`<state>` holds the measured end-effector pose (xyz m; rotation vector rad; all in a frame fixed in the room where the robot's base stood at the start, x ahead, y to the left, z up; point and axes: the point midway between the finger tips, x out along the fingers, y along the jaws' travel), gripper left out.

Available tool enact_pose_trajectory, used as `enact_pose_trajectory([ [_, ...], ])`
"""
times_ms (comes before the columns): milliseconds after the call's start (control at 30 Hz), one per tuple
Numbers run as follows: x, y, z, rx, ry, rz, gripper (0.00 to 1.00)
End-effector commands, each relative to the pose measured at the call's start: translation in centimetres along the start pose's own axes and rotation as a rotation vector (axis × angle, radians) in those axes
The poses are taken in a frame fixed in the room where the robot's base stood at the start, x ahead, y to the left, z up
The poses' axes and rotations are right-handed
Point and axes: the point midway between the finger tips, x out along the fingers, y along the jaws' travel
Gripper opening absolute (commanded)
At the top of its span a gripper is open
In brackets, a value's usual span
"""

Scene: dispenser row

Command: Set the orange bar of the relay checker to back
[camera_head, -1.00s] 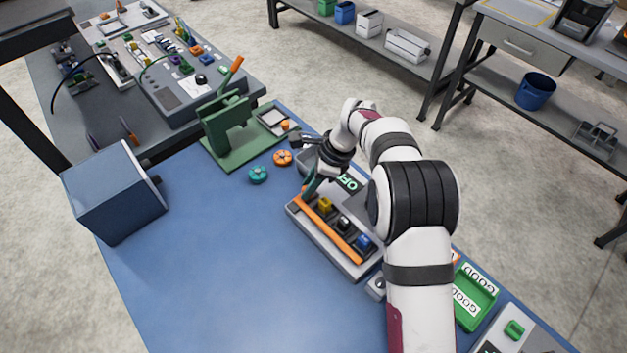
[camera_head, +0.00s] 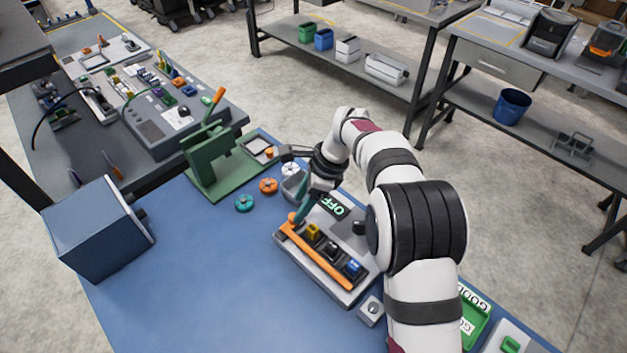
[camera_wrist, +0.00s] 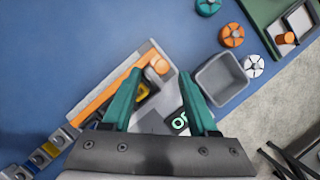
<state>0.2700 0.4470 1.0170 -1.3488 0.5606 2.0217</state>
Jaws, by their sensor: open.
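The relay checker (camera_head: 318,281) is a grey box on the blue bench, with a dark display reading OFF (camera_head: 335,206). Its long orange bar (camera_head: 318,256) lies along its left side, beside a row of yellow, black and blue relays. The bar also shows in the wrist view (camera_wrist: 104,94), with a round orange knob (camera_wrist: 160,65) at its far end. My gripper (camera_head: 297,219) is over this far end of the checker. In the wrist view its teal fingers (camera_wrist: 161,76) are apart, with the knob in line with the gap between their tips. Whether they touch it I cannot tell.
A grey bin (camera_head: 294,187) stands just beyond the checker. Teal (camera_head: 244,203), orange (camera_head: 268,186) and white (camera_head: 290,169) round pieces lie near it. A green fixture (camera_head: 212,160) stands behind. A blue box (camera_head: 98,229) is at left. The bench between is clear.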

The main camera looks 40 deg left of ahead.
Motion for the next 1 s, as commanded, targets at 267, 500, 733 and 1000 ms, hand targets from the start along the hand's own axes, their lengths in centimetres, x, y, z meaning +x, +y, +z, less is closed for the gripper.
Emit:
enact_pose_trajectory([
  [267, -8.4, 0.0, 0.0, 0.0, 0.0, -0.003, 0.59],
  [500, -11.1, 0.0, 0.0, 0.0, 0.0, 0.0, 0.59],
  [733, -11.2, 0.0, 0.0, 0.0, 0.0, 0.001, 0.59],
  [1000, -13.0, 1.0, -1.4, -0.01, 0.011, -0.015, 0.59],
])
